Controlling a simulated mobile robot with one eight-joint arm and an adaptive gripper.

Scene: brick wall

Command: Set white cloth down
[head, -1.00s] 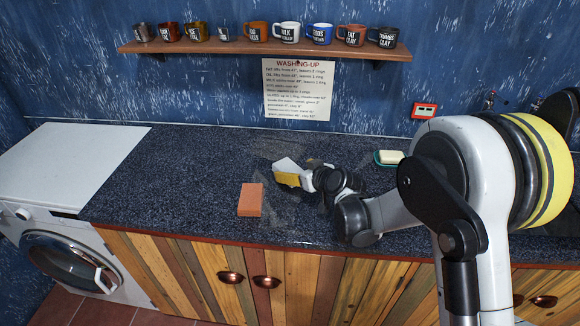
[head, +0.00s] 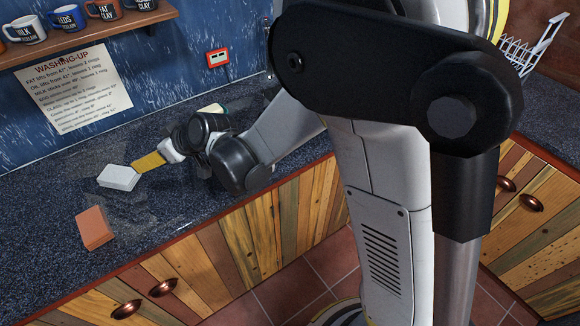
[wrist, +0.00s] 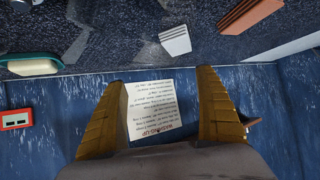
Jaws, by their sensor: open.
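The white cloth (head: 118,177) is a folded white block lying flat on the dark speckled counter (head: 60,192). In the wrist view the white cloth (wrist: 175,41) lies beyond my fingertips, apart from them. My gripper (head: 146,162), with yellow-brown fingers, is just right of the cloth in the head view. In the wrist view my gripper (wrist: 161,80) is open, with nothing between its fingers.
An orange block (head: 95,228) lies on the counter near the front edge, close to the cloth. A green dish with a cream bar (wrist: 33,66) is by the wall. A washing-up notice (head: 80,88) hangs behind, below a mug shelf (head: 95,32).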

